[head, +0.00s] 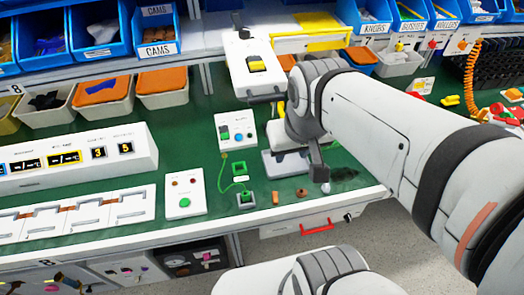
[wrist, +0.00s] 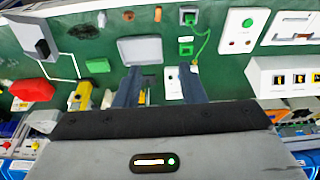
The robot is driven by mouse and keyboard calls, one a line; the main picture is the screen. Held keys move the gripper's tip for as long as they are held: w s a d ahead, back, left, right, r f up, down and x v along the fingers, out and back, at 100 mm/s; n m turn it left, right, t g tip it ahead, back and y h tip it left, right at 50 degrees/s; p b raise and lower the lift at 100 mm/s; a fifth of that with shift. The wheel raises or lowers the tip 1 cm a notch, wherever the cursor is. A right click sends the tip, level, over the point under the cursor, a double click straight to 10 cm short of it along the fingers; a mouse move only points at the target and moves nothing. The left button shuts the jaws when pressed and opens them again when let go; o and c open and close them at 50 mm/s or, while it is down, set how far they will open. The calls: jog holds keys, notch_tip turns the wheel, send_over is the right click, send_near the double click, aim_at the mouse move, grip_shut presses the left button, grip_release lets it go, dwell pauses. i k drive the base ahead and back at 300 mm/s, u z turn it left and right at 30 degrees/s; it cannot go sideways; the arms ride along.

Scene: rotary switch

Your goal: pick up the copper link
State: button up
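Two small coppery-brown pieces lie near the front edge of the green bench. One is orange-brown (head: 275,197) and stands just right of a green-topped switch; the other is a darker brown piece (head: 301,192) further right. I cannot tell for sure which is the copper link. In the wrist view they show at the top as an orange-brown piece (wrist: 158,14) and a brown piece (wrist: 128,15). My gripper (wrist: 160,80) is open and empty, its two fingers well apart. It hangs above the bench behind the pieces. In the head view the arm hides part of the gripper.
A green-topped switch (head: 246,198) with a green cable stands left of the pieces. A grey plate (head: 286,163) lies behind them. Bins line the rear. The bench's front edge is close to the pieces.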

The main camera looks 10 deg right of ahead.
aim_at(275, 198)
jog(key=u, duration=0.85)
jog(key=k, duration=1.2)
jog(key=z, duration=0.75)
jog(key=i, duration=1)
jog(key=z, duration=0.05)
